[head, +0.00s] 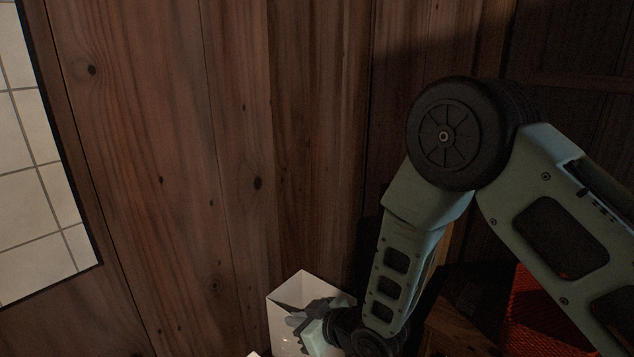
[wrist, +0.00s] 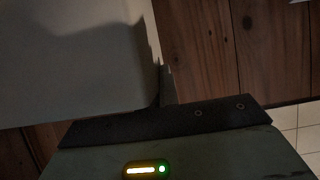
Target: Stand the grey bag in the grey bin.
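A pale grey-white, open-topped container (head: 281,323) stands at the bottom middle of the head view, its lower part cut off by the frame edge. I cannot tell whether it is the grey bin or the grey bag. My gripper (head: 309,314) is at its opening, with the dark fingers overlapping the shadowed inside. A small pale corner (head: 254,354) shows just left of it, too little to identify. In the wrist view, a large pale surface (wrist: 70,70) with a rounded corner fills the upper left, close to the camera. The fingertips and anything between them are not clear.
A dark wooden plank wall (head: 200,150) rises behind the container. A white tiled panel (head: 35,180) is at the left. A red textured object (head: 535,320) sits at the lower right behind my arm, near a wooden piece (head: 455,330).

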